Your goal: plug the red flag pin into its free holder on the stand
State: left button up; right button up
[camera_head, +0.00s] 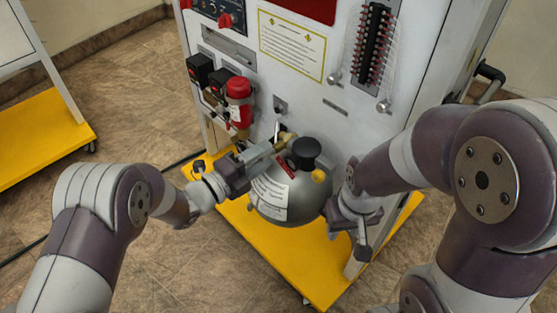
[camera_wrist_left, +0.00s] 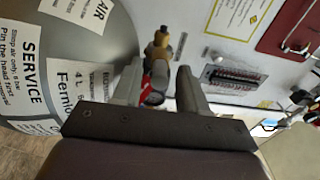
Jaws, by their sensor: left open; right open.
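The red flag pin shows as a small red piece (camera_wrist_left: 146,86) with a metal ring, between the fingers of my left gripper (camera_wrist_left: 158,82) in the left wrist view. A brass fitting (camera_wrist_left: 158,46) stands just beyond it. In the head view my left gripper (camera_head: 268,150) is open at the brass fitting above the grey tank (camera_head: 290,207), and its fingers hide most of the pin. I cannot tell whether a finger touches the pin. A small grey bracket (camera_head: 280,104) on the white panel may be the holder. My right gripper (camera_head: 362,246) is open and empty, right of the tank.
The tank, with a black knob (camera_head: 306,148), stands on the stand's yellow base (camera_head: 300,264). Another yellow-based cart (camera_head: 45,135) stands at the left, with open floor between.

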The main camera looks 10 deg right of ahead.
pick_arm(q)
grip_shut()
jog(key=p+v, duration=0.1)
jog(key=v, duration=0.5)
jog(key=shift+s, duration=0.25)
dwell(0.6)
jog(key=shift+a+r, duration=0.1)
